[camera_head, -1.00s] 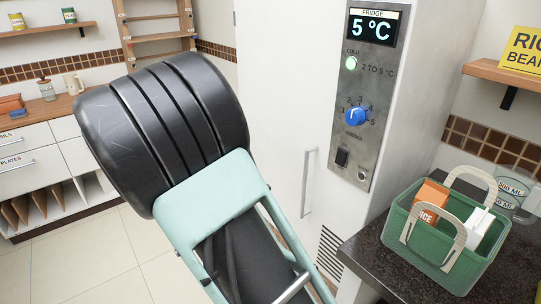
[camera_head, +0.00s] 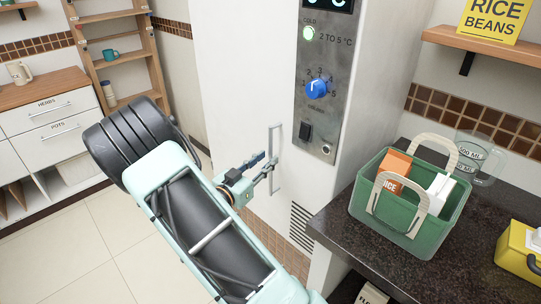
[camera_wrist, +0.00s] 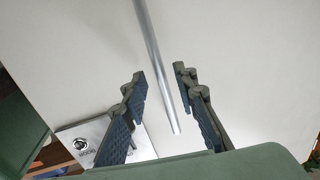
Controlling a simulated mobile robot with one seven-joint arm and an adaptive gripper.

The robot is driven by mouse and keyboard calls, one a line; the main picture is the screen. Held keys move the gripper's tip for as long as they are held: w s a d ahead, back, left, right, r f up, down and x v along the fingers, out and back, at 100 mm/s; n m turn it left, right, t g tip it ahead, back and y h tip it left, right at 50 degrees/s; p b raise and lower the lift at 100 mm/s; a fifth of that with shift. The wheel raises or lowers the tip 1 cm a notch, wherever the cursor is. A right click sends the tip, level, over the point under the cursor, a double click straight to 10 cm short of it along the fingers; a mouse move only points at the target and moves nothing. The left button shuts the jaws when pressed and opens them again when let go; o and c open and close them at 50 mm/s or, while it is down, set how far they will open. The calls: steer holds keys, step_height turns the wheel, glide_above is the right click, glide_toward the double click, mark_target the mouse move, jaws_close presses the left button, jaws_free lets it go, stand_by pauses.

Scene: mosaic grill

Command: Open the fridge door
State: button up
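The fridge (camera_head: 240,80) is a tall white cabinet with a grey control panel (camera_head: 322,90). Its door looks shut. A slim vertical metal handle (camera_head: 277,132) is on the door, left of the panel. My gripper (camera_head: 265,168) is at the lower part of this handle. In the wrist view my gripper (camera_wrist: 162,82) is open, with a dark pad on each side. The handle (camera_wrist: 153,50) runs between the fingers, with gaps visible on both sides. Whether the handle lies fully within the fingers' depth is hard to tell.
A dark counter (camera_head: 330,222) is right of the fridge, with a green basket (camera_head: 430,235), a measuring jug (camera_head: 487,160) and a yellow object (camera_head: 519,250). The tiled floor (camera_head: 60,245) is clear.

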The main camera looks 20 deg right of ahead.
mark_target(271, 155)
steer(key=shift+x, duration=1.65)
steer(key=shift+c, duration=0.3)
jaws_close()
